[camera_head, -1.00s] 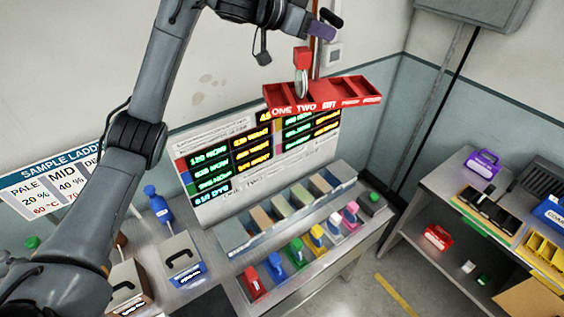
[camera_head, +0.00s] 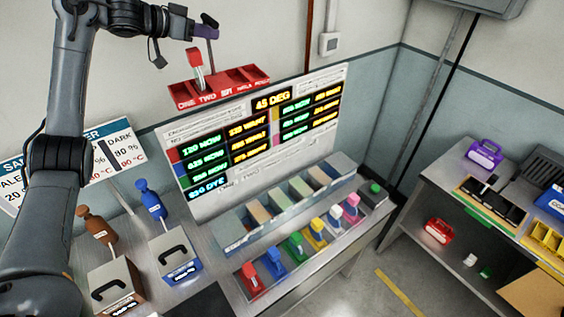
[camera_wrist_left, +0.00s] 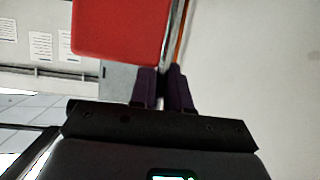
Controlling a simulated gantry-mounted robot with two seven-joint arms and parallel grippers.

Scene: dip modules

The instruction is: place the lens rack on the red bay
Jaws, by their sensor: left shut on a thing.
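The lens rack (camera_head: 219,88) appears to be the red, compartmented tray with white lettering on its front, hanging in the air before the back wall. A red-topped upright piece (camera_head: 195,67) stands in its left part. My left gripper (camera_head: 206,30) is above the tray, its purple fingers shut on the tray's thin upright post. In the left wrist view the fingers (camera_wrist_left: 162,88) close on the post beside a red panel (camera_wrist_left: 118,28). The red bay may be the red-marked place (camera_head: 250,280) at the left end of the bench's front row; I cannot be sure. My right gripper is not in view.
A display board (camera_head: 262,135) stands behind the bench. Lidded boxes (camera_head: 178,255) and blue and brown bottles (camera_head: 150,200) are at the left. Coloured modules (camera_head: 318,232) line the bench. A shelf unit (camera_head: 450,180) at the right holds a purple carrier (camera_head: 484,153) and a red box (camera_head: 439,231).

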